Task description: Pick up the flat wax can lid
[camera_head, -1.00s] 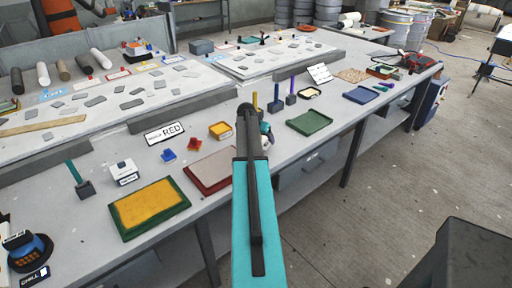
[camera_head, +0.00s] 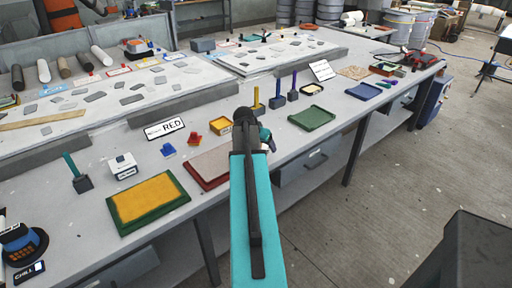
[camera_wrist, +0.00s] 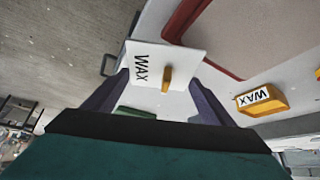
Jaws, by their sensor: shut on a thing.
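In the head view my gripper (camera_head: 267,140) is over the front edge of the bench, mostly hidden behind my teal arm, so the lid is hard to make out there.
The grey bench (camera_head: 330,140) holds a red-rimmed tray (camera_head: 205,170) beside my arm, a green-rimmed yellow tray (camera_head: 148,200), a green tray (camera_head: 312,118) and a blue tray (camera_head: 362,92). Upright handled tools (camera_head: 276,98) stand just beyond my gripper.

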